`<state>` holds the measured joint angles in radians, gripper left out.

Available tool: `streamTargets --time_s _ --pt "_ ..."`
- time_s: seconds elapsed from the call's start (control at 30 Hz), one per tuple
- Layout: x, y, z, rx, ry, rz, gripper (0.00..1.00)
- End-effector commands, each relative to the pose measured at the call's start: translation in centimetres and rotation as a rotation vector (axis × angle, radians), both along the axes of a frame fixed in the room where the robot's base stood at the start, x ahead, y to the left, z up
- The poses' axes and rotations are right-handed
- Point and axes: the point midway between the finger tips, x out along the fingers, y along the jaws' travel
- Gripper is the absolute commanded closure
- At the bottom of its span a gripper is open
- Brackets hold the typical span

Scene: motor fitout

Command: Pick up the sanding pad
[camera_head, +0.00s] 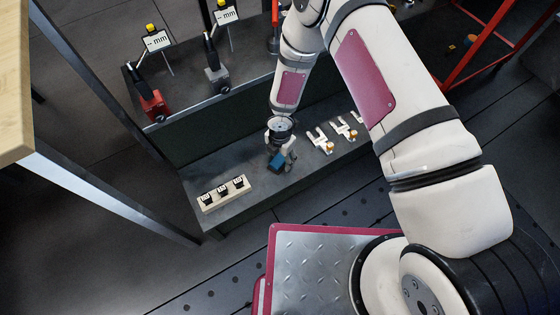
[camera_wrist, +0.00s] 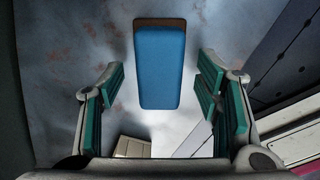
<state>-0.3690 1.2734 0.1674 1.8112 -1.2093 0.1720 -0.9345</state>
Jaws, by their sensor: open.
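The sanding pad (camera_wrist: 160,68) is a blue block with a thin brown layer along its far edge. In the wrist view it lies at the top middle, on a grey mottled surface, ahead of and between the fingers. My gripper (camera_wrist: 162,92) is open, with green-padded fingers to the left and right of the pad and a gap on each side. In the head view the blue pad (camera_head: 277,160) shows just under my gripper (camera_head: 281,158) on the dark bench. The fingers partly hide it there, and I cannot tell whether they touch it.
On the bench (camera_head: 232,221), a pale block with black pieces (camera_head: 223,194) stands at left. White forked parts (camera_head: 320,140) stand at right. Behind, a raised shelf holds dial-gauge stands (camera_head: 215,68). A red frame (camera_head: 492,45) rises at far right.

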Motion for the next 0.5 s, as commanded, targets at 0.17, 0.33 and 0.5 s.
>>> streamTargets --time_s 0.17,0.33,0.5 --pt "0.01 0.03 0.11 0.001 -0.001 0.0 0.58" --pt "0.0 0.04 0.11 0.001 -0.001 0.001 0.96" --pt "0.0 0.04 0.11 0.001 -0.001 0.001 1.0"
